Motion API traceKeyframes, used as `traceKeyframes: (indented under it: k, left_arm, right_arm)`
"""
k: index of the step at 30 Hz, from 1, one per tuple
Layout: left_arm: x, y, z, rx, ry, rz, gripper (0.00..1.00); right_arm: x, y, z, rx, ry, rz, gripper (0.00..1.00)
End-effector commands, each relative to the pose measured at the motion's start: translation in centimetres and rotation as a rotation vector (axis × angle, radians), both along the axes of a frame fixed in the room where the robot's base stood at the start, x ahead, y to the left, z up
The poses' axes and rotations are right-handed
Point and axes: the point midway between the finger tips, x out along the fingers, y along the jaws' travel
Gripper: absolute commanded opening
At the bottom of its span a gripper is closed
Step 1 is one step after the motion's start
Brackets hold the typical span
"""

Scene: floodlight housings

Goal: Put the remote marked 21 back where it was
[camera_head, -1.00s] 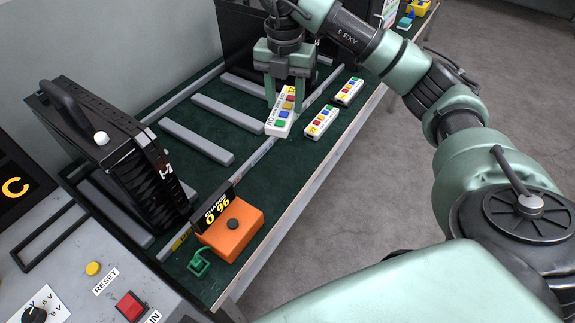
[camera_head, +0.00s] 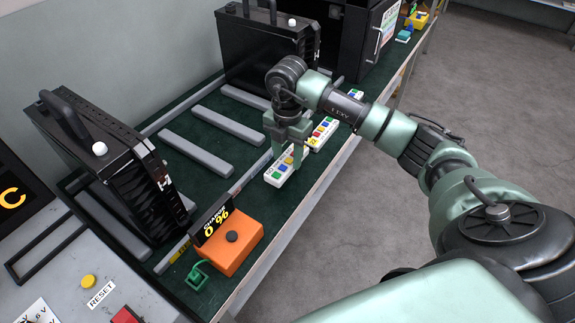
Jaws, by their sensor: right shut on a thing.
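A white remote (camera_head: 279,177) with coloured buttons is held in my right gripper (camera_head: 286,152), low over the green table top (camera_head: 246,205) near its front edge. The number on it is too small to read, and the fingers hide part of it. Whether its underside touches the table I cannot tell. A second white remote (camera_head: 324,132) with coloured buttons and a yellow label lies just beyond it, partly behind the gripper. A third remote (camera_head: 355,95) lies farther along the edge, mostly hidden by my arm. My left gripper is not in view.
An orange box (camera_head: 234,247) with a "CHARGE 0 %" display stands nearer along the front edge. Black finned housings stand at left (camera_head: 115,165) and at the back (camera_head: 262,55). Grey bars (camera_head: 198,152) lie between them. A green hook-like part (camera_head: 197,275) sits by the orange box.

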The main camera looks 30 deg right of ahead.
Motion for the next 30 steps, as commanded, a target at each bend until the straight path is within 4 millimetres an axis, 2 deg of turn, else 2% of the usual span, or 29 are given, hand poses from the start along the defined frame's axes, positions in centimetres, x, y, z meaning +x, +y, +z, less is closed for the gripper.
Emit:
traceKeyframes:
  k: [4,9,12,22,23,24,25,30]
  left_arm:
    - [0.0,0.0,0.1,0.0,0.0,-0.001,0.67]
    - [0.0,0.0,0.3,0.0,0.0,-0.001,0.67]
    - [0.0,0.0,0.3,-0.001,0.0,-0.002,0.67]
    - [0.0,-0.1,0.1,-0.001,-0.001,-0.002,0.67]
    - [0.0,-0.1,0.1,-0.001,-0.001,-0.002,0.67]
    - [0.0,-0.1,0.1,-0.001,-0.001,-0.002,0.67]
    - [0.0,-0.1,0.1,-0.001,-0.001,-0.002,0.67]
    - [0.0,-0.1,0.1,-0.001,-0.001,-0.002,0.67]
  right_arm:
    - [0.0,0.0,-1.0,-0.001,0.002,0.001,0.01]
    - [-0.1,0.0,-3.6,0.0,0.002,0.0,0.01]
    - [0.0,0.0,-4.4,0.0,-0.001,0.0,0.01]
    - [0.0,0.0,-4.8,-0.001,-0.001,0.001,0.01]
    - [0.0,0.0,-4.9,-0.001,-0.001,0.001,0.48]
    - [0.0,0.0,-4.8,-0.001,-0.001,0.001,0.59]
    - [0.0,0.0,-4.8,-0.001,-0.001,0.001,0.67]
    - [0.0,0.0,-4.8,-0.001,-0.001,0.001,0.67]
